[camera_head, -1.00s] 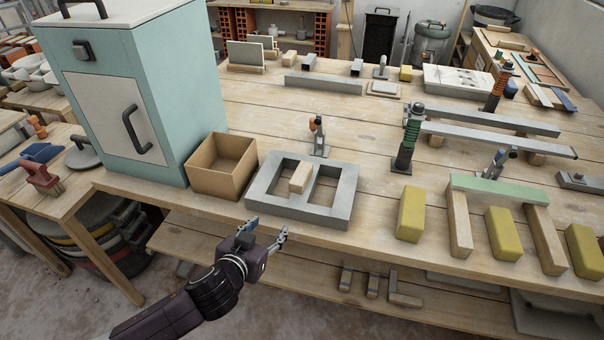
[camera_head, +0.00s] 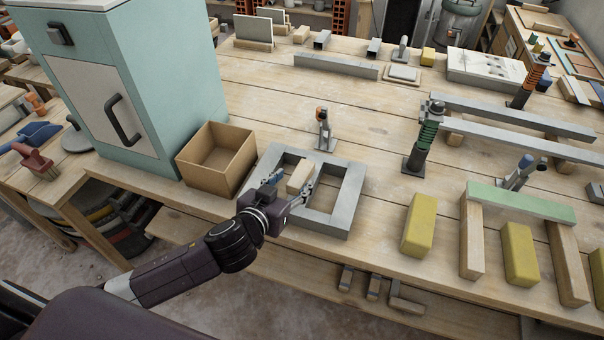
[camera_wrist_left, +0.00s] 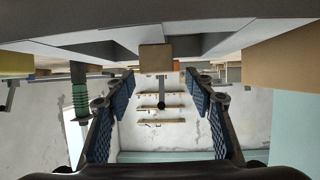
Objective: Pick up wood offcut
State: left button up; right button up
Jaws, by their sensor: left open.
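The wood offcut (camera_head: 300,178) is a small pale block at the grey two-opening frame (camera_head: 345,205) on the workbench. It also shows in the left wrist view (camera_wrist_left: 155,58), ahead of the fingers and lined up with the gap between them. My left gripper (camera_head: 293,185) is open, with its fingertips close to the near end of the offcut, over the near part of the frame. The gap between its fingers (camera_wrist_left: 161,80) looks empty; I cannot tell whether either finger touches the offcut. My right gripper is not in view.
An open cardboard box (camera_head: 216,160) stands left of the frame, beside a tall teal cabinet (camera_head: 180,90). A small upright clamp (camera_head: 324,130) stands behind the frame. Yellow blocks (camera_head: 420,225) lie to the right.

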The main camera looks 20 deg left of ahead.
aim_at(299, 177)
pick_arm(q)
jog(key=shift+w+d+f, duration=0.1)
jog(key=shift+w+f, duration=0.05)
jog(key=shift+w, duration=0.25)
jog(key=p+x, duration=0.1)
jog(key=x, duration=0.2)
jog(key=shift+w+d+f, duration=0.15)
jog(key=shift+w+f, duration=0.35)
jog(key=shift+w, duration=0.15)
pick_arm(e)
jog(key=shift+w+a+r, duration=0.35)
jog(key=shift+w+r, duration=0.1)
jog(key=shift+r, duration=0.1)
pick_arm(q)
jog(key=shift+c, duration=0.5)
jog(key=c, duration=1.1)
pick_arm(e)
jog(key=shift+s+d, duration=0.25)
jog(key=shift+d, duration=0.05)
pick_arm(q)
jog(key=shift+r, duration=0.1)
jog(key=shift+c, duration=0.2)
